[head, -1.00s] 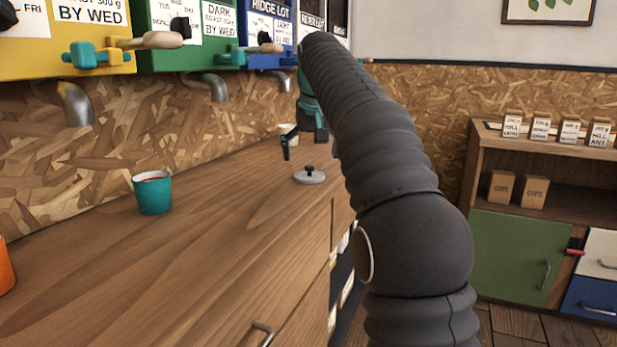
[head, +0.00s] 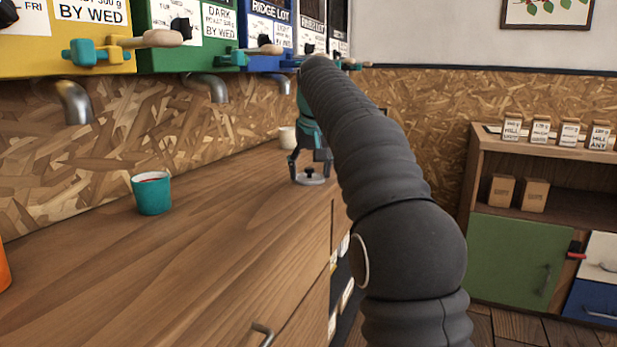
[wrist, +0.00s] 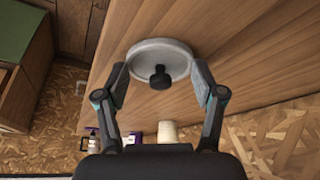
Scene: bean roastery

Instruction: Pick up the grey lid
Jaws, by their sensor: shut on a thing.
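The grey lid (head: 310,180) is a flat round disc with a black knob, near the far end of the wooden counter (head: 200,250). In the wrist view the lid (wrist: 146,55) shows whole, with its knob toward the camera. My gripper (head: 308,172) is at the lid, and in the wrist view its two fingers (wrist: 158,80) press on opposite sides of the rim. It is shut on the lid. I cannot tell whether the lid is clear of the counter; it looks level and at or very near the surface.
A teal cup (head: 152,194) stands on the counter's left, and a white cup (head: 288,138) behind my gripper. An orange object (head: 3,265) shows at the left edge. Coloured dispensers with spouts (head: 75,102) hang along the wall. A shelf unit (head: 520,240) stands at right.

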